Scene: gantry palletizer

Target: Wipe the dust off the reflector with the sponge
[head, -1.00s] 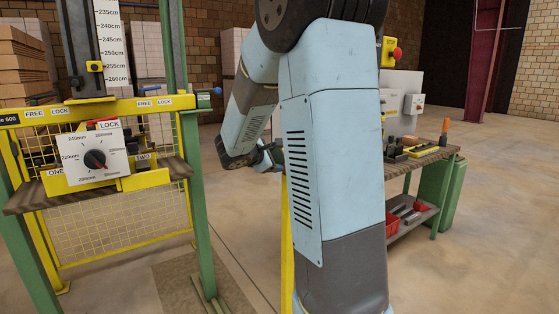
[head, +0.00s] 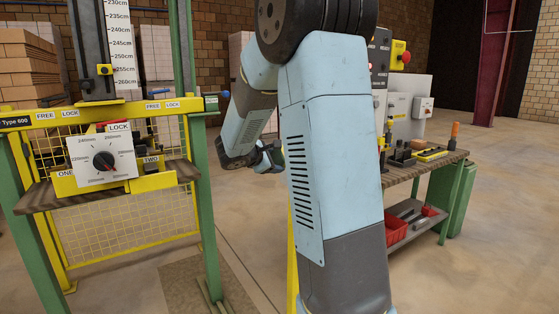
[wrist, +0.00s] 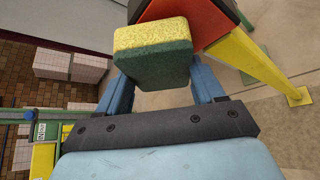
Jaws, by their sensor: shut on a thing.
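My gripper (wrist: 163,84) is shut on the sponge (wrist: 155,62), a block with a yellow face and a green scouring layer, held between two blue fingers in the wrist view. Just beyond the sponge is an orange-red plate with a dark rim, which looks like the reflector (wrist: 190,20). The sponge covers part of it, and I cannot tell whether they touch. No dust can be made out on the visible part. In the head view my gripper (head: 270,156) is small and partly behind my arm; the sponge and the plate are hidden there.
A yellow post (wrist: 258,62) slopes down beside the plate to a foot on the floor. The gantry station with a dial panel (head: 102,161) stands at left. A workbench (head: 425,160) with tools stands at right. Open floor lies between and in front.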

